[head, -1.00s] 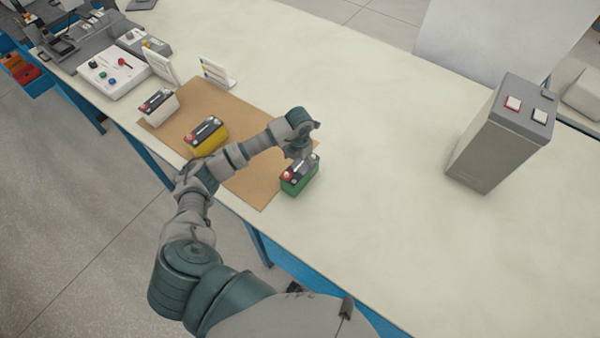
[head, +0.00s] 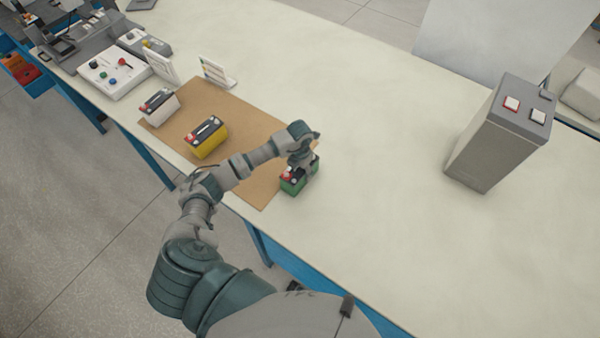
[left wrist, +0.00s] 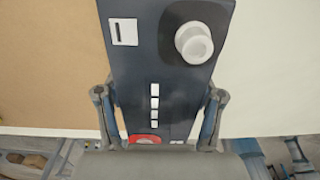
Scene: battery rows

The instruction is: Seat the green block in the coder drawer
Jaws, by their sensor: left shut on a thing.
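The green block (head: 293,186) is a battery-like block with a dark top and a red cap. It stands at the right edge of the brown mat (head: 262,193). My left gripper (head: 304,165) is over it from above and shut on it. In the left wrist view the block's dark top (left wrist: 165,75) lies between the two fingers of my left gripper (left wrist: 160,120), with a white knob, a white label and part of a red cap. The coder drawer cannot be made out for sure. My right gripper is not in view.
A yellow block (head: 208,142) and a white block (head: 159,107) stand on the mat. A tall grey box (head: 497,140) with red and white buttons stands at the right. A white control panel (head: 113,75) sits at the far left. The table's middle is clear.

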